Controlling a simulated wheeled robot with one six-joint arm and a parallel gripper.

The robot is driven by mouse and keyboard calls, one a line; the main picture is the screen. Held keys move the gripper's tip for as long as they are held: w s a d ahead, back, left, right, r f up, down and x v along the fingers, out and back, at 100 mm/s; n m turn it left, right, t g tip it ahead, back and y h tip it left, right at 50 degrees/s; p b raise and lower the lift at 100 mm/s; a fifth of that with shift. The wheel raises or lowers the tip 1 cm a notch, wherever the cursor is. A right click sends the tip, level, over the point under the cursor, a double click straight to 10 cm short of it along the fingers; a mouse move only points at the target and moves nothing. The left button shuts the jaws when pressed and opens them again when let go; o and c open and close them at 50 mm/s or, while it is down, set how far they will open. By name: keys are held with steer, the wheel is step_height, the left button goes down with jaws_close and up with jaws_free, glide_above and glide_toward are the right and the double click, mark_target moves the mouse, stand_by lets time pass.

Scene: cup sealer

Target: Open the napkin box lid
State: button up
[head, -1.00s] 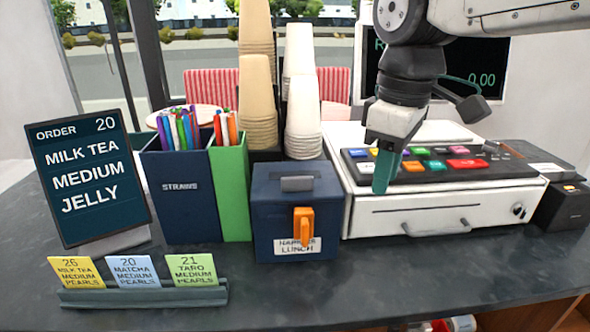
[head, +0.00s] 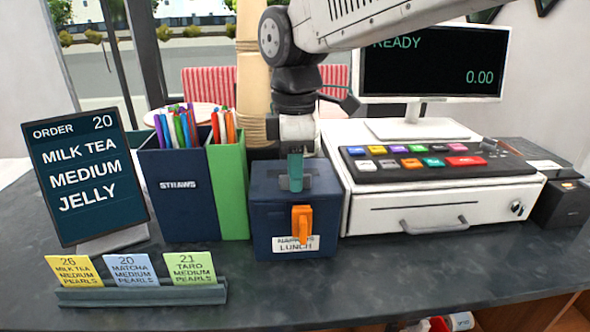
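The napkin box (head: 268,219) is a dark blue box on the counter in the head view, with an orange tab or clip and a white label on its front. Its lid (head: 265,172) looks closed, and a grey handle on the lid is partly hidden behind my gripper. My gripper (head: 296,184), with teal fingers, points down over the top of the box at the handle. I cannot tell whether the fingers touch the handle, and I see the fingers edge-on, so their opening does not show.
The straw holder (head: 187,210) and a green holder (head: 229,190) stand close on the left. A cash register (head: 415,215) stands close on the right. An order sign (head: 88,180) and a card rack (head: 140,296) are farther left. The counter in front is clear.

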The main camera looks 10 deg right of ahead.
steer(key=shift+f, duration=0.15)
jaws_close()
